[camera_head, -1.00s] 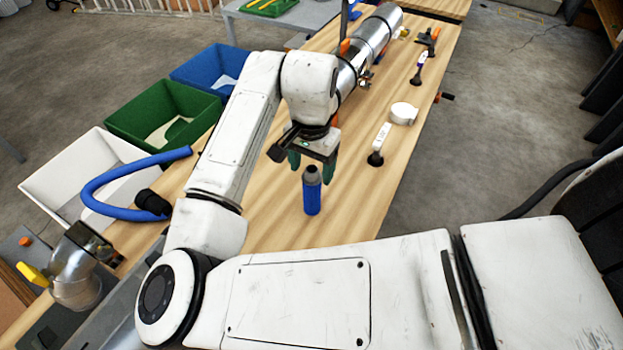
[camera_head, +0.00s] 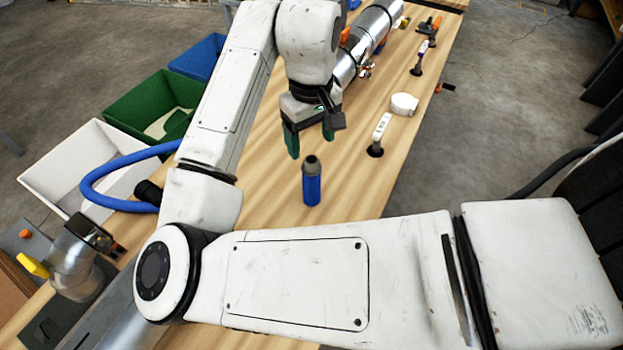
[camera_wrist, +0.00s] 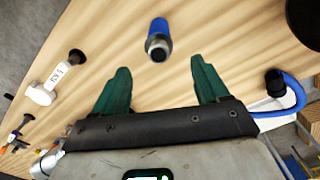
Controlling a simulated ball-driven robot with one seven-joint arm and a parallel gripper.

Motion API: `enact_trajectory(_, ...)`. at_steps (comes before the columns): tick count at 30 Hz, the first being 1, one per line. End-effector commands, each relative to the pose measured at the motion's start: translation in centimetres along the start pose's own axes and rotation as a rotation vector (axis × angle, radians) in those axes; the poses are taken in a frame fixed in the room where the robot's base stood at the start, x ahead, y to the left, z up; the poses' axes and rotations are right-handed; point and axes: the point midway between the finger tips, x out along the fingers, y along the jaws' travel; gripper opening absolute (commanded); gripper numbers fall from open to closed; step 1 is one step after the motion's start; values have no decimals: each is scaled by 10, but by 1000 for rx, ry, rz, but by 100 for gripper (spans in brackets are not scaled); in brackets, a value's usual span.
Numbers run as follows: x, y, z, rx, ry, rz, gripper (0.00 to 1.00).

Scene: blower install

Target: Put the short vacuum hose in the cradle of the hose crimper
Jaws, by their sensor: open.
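A curved blue hose (camera_head: 95,185) with a black end cuff (camera_head: 148,191) looks like the vacuum hose. It lies at the table's left edge and loops out over the white bin; part is hidden behind my arm. Its cuff also shows at the right of the wrist view (camera_wrist: 275,84). My gripper (camera_head: 310,146) is open and empty above the table, its green fingers pointing down, well right of the hose. A blue cylinder with a grey end (camera_head: 312,182) is just in front of the fingers, apart from them. I cannot make out the crimper's cradle for certain.
A silver elbow with a yellow handle (camera_head: 75,262) is at the lower left. A long silver cylinder (camera_head: 372,35) lies at the back. White, green and blue bins line the left.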

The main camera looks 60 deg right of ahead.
Motion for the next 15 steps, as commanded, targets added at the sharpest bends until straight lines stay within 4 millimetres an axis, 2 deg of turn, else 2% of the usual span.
enact_trajectory(15, 2, -2, 2, -1266, 0, 0, 74)
